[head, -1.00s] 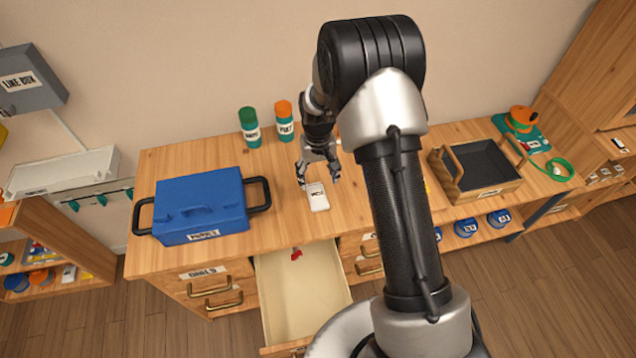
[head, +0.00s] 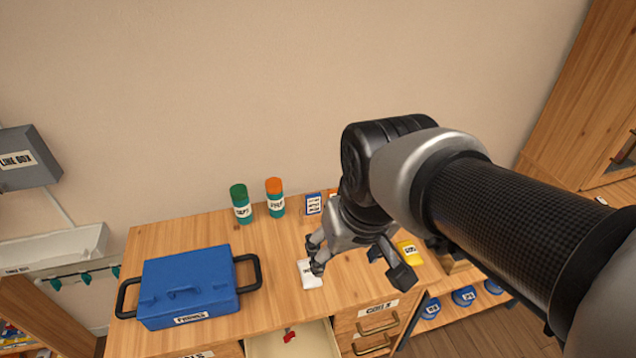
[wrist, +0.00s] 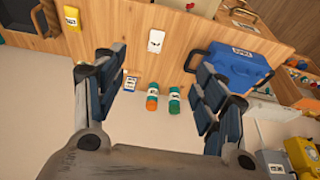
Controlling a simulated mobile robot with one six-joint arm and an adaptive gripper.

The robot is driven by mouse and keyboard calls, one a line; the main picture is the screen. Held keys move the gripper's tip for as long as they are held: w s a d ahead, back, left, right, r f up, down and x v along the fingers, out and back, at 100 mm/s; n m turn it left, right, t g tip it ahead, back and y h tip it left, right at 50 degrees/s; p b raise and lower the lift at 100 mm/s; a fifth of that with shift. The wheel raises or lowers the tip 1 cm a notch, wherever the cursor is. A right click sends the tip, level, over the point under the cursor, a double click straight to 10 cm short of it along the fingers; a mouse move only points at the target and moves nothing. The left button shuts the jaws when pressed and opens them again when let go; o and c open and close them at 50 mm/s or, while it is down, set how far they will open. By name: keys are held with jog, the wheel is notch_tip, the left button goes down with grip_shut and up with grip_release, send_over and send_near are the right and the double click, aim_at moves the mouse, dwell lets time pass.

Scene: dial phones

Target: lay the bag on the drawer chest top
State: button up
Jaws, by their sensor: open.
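The small white labelled bag (head: 310,274) lies flat on the wooden drawer chest top (head: 270,300), right of the blue toolbox. It also shows in the wrist view (wrist: 156,41), lying clear beyond my fingers. My gripper (head: 358,268) is open, with its fingers spread wide and nothing between them. It hangs above the chest top, and in the head view one finger partly overlaps the bag's edge. The wrist view shows both fingers (wrist: 160,72) apart from the bag.
The blue toolbox (head: 186,285) stands on the left of the top. A green-capped bottle (head: 241,204) and an orange-capped bottle (head: 275,198) stand at the back. A yellow labelled item (head: 410,253) lies right. The open drawer (head: 290,343) holds a small red thing.

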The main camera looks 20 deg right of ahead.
jog(key=s+t, duration=0.1)
jog(key=s, duration=0.7)
jog(key=shift+w, duration=0.1)
